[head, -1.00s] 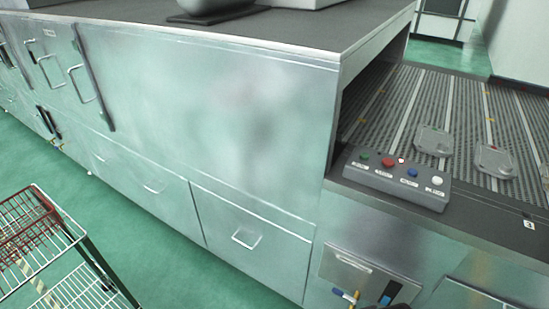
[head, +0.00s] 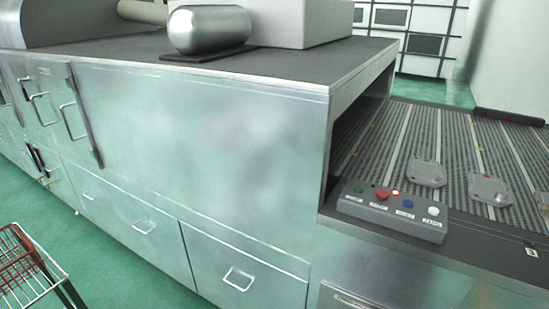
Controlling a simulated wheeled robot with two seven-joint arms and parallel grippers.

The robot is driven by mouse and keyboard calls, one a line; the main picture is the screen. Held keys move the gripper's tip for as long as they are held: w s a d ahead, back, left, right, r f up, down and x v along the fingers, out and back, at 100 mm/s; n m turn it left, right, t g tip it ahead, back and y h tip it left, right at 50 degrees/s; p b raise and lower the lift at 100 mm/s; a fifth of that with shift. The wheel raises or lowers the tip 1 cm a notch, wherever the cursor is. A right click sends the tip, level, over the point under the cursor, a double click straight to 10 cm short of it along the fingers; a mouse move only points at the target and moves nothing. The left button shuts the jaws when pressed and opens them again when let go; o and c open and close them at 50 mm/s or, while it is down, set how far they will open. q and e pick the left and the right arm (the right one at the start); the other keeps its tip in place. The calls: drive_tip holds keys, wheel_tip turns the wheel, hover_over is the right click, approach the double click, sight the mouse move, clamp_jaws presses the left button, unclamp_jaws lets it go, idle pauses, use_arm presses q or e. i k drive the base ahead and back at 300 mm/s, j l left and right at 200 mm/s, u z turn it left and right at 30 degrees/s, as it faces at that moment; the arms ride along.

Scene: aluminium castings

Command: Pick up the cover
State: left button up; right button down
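Flat grey cast pieces that look like covers lie on the conveyor at the right of the head view. One cover (head: 426,172) has a small green mark and lies just behind the button box. A second cover (head: 489,189) with a small red mark lies to its right. Part of another cover (head: 543,203) shows at the right edge of the picture. They lie flat and apart from each other. Neither of my grippers is in view.
The ribbed conveyor (head: 455,138) comes out of a large metal cabinet (head: 200,165). A button box (head: 390,209) stands on the conveyor's front ledge. A wire cart (head: 30,270) is at lower left. Green floor (head: 100,255) shows between cart and cabinet.

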sight(483, 188)
drive_tip(key=z, duration=1.45)
